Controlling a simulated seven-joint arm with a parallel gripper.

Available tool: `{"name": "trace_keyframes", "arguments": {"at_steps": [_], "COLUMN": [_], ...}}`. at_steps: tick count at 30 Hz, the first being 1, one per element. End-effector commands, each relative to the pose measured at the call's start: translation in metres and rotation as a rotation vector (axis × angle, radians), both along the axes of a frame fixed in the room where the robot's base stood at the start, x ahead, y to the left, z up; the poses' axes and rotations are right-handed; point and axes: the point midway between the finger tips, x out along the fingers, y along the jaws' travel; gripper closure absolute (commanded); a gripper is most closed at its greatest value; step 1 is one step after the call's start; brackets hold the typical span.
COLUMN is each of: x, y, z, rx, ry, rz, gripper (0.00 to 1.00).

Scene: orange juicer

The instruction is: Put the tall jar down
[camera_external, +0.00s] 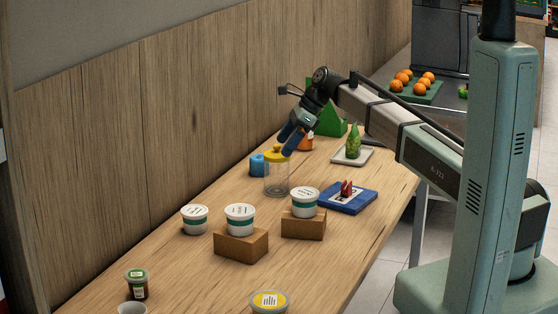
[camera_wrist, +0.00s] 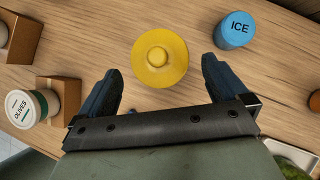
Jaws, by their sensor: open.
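The tall jar (camera_external: 277,180) is clear with a yellow lid and stands upright on the wooden table. In the wrist view its round yellow lid (camera_wrist: 159,57) shows from above, just beyond and between my fingertips. My gripper (camera_external: 291,140) is above the jar, tilted down, with its dark blue fingers close to the lid. In the wrist view my gripper (camera_wrist: 160,78) is open, with one finger on each side and nothing between the pads. I cannot tell whether a finger touches the lid.
A blue ICE container (camera_wrist: 234,30) stands close to my right finger. A tub on a wooden block (camera_wrist: 58,98) is to the left.

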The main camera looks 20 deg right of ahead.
Motion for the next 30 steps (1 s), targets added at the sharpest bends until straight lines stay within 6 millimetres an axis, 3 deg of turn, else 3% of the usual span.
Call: {"name": "trace_keyframes", "arguments": {"at_steps": [6,12,30], "x": [-0.005,-0.007,-0.007], "y": [-0.017,-0.024,-0.025], "z": [0.028,0.040,0.041], "rx": [0.001,0.000,0.000], "ry": [-0.001,0.000,0.001], "rz": [-0.001,0.000,0.001], "gripper": [0.00,0.00,0.00]}}
